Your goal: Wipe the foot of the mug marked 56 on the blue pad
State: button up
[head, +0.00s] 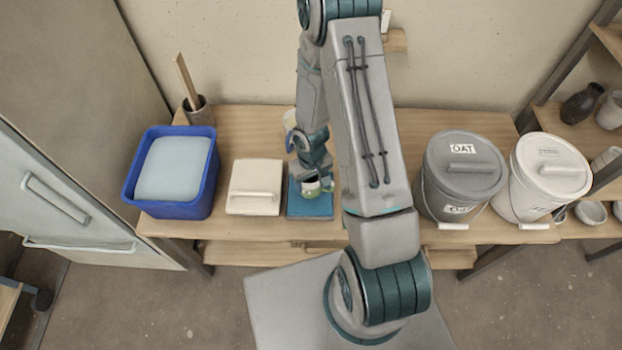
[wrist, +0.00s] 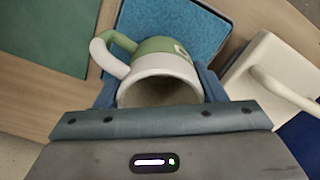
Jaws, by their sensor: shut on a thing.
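A green and white mug (head: 325,188) is over the blue pad (head: 310,208) in the head view. My gripper (head: 312,180) is shut on it. In the wrist view the mug (wrist: 160,66) sits between the two fingers, its open mouth toward my gripper (wrist: 157,88) and its handle to the upper left. A small mark shows on its side, but I cannot read it. The blue pad (wrist: 185,22) lies beyond the mug. The foot is hidden, and I cannot tell whether it touches the pad.
A cream lidded box (head: 255,188) stands left of the pad, then a blue tub (head: 129,185). Two lidded buckets, grey (head: 461,180) and white (head: 548,180), stand right. A pale cup (head: 289,120) is behind my arm. A green sheet (wrist: 45,35) shows in the wrist view.

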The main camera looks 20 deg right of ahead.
jog(key=shift+f+b, duration=0.35)
jog(key=shift+f, duration=0.1)
